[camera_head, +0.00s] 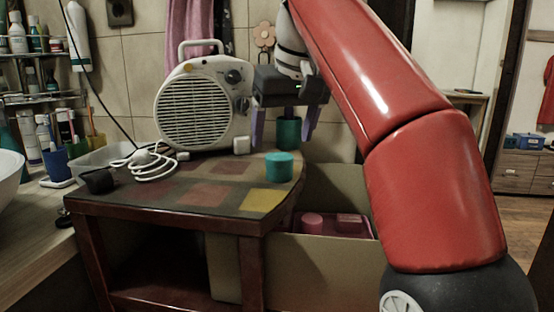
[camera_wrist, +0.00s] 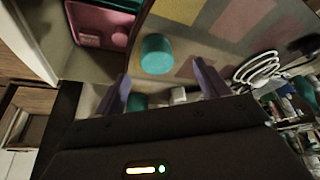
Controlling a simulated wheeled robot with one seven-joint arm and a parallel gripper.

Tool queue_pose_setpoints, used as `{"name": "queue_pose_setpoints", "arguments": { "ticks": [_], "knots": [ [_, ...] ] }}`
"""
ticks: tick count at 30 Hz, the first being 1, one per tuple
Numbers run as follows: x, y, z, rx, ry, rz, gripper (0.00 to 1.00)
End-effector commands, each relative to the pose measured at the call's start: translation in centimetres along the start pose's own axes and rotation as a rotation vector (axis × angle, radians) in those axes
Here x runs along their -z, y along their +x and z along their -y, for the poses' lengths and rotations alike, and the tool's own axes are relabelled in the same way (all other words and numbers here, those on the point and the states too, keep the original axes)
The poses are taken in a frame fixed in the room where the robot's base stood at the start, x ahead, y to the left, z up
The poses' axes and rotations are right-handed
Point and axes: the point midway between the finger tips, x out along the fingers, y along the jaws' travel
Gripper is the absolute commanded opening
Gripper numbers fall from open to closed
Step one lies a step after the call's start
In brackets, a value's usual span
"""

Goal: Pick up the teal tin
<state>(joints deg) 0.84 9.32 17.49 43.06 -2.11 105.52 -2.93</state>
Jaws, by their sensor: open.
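The teal tin (camera_head: 279,166) is a short bright teal cylinder standing upright near the rounded right end of the small table. It also shows in the wrist view (camera_wrist: 157,53), just beyond the gap between my fingers. My gripper (camera_head: 281,142) is open and empty, fingers pointing down, behind the tin and above the back of the table. Its fingers flank the lower middle of the wrist view (camera_wrist: 161,69). A darker green cylinder (camera_head: 288,133) stands behind the tin, showing between my fingers in the head view; its top is partly hidden by the gripper.
A white cube (camera_head: 241,144) and a cream fan heater (camera_head: 199,105) stand left of the tin. A white cable (camera_head: 152,164) lies coiled on the patchwork-topped table (camera_head: 150,203). Below right, an open box (camera_head: 318,262) holds pink items. The tabletop's front is mostly clear.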

Motion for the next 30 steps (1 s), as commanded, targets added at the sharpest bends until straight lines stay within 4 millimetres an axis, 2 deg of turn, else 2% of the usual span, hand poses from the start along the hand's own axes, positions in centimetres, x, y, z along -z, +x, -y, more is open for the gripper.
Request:
{"name": "queue_pose_setpoints", "arguments": {
  "ticks": [11,21,29,30],
  "knots": [
    [0.2,3.0,-0.2,0.001,0.001,0.002,0.74],
    [0.9,7.3,-0.8,0.000,0.001,0.002,0.74],
    [0.9,7.6,-0.7,0.000,0.001,-0.001,0.74],
    [0.9,7.6,-0.7,0.000,0.001,-0.001,0.70]
  ]
}}
